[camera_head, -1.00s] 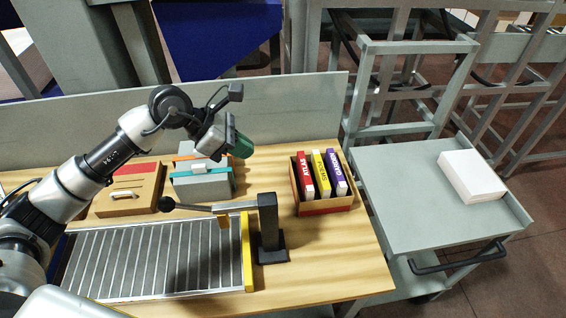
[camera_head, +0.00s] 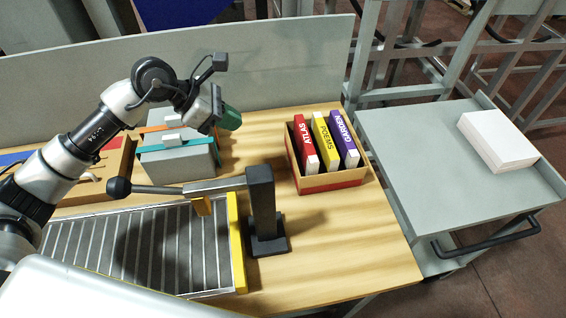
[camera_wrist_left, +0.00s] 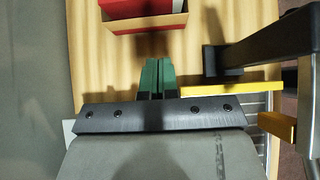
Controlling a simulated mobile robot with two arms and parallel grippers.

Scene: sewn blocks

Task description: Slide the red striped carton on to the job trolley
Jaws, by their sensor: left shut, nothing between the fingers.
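The red striped carton (camera_head: 335,183) stands on the wooden bench near its right end. It is open-topped, with a red band low on its front, and holds red, yellow and purple books. It also shows at the top of the left wrist view (camera_wrist_left: 150,22), cut off by the frame. The grey job trolley (camera_head: 410,165) stands just right of the bench. My left gripper (camera_head: 232,119) has green fingers, which are shut and empty, left of the carton and apart from it. In the left wrist view its fingertips (camera_wrist_left: 158,62) point toward the carton. My right gripper is not in view.
A black post with a lever (camera_head: 262,210) stands in front of the carton, beside a roller bed (camera_head: 150,250) with a yellow end bar. A grey box with a teal band (camera_head: 180,160) lies left. A white block (camera_head: 497,140) sits on the trolley's right; its left is bare.

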